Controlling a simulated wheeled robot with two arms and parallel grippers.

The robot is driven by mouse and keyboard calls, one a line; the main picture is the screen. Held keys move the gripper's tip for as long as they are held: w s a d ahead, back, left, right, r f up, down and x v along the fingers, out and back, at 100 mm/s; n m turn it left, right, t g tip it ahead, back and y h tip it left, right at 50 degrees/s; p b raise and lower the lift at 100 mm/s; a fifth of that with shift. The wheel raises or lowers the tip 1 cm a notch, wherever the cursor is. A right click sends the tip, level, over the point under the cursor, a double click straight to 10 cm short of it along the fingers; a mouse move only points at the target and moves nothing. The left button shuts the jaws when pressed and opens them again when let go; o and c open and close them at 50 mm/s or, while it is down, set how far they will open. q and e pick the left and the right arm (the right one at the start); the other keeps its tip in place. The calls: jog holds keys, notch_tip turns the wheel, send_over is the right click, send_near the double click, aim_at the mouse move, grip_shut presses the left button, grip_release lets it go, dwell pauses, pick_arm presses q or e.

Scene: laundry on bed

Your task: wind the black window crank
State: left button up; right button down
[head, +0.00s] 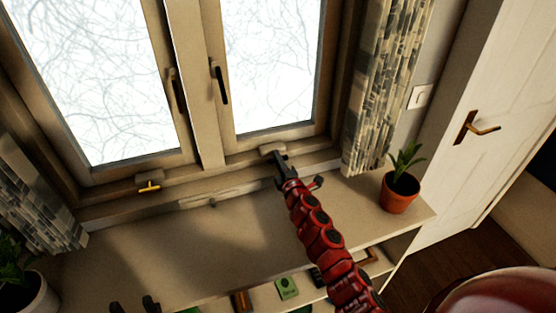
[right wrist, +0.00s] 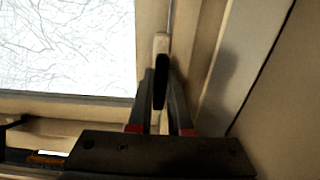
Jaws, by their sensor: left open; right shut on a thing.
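The black window crank is at the right window's beige housing (head: 271,149), low on the frame. In the right wrist view the black crank (right wrist: 160,82) sticks out from the housing between my fingers. My right gripper (head: 281,158), on the red arm, is shut on it; the fingers hide most of the crank in the head view. The right gripper also shows in the right wrist view (right wrist: 161,128). My left gripper (head: 134,306) is open and empty at the bottom left edge of the head view, with only its dark fingertips showing.
A yellow crank (head: 149,187) is on the left window. Black handles (head: 222,85) are on the sashes. A potted plant (head: 400,188) stands on the sill at right, beside a curtain (head: 380,85). Shelves with small items lie below. The sill's middle is clear.

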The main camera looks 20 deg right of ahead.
jog(key=c, duration=0.8)
grip_release()
jog(key=shift+c, duration=0.2)
jog(key=shift+s+d, duration=0.15)
jog(key=shift+s, duration=0.35)
jog(key=s+b, duration=0.1)
jog(key=s, duration=0.6)
jog(key=s+b, duration=0.1)
jog(key=s, duration=0.7)
jog(key=shift+s+d+f+b, duration=0.1)
jog(key=shift+s+d+b, duration=0.1)
jog(key=shift+b, duration=0.15)
jog(key=shift+s, duration=0.55)
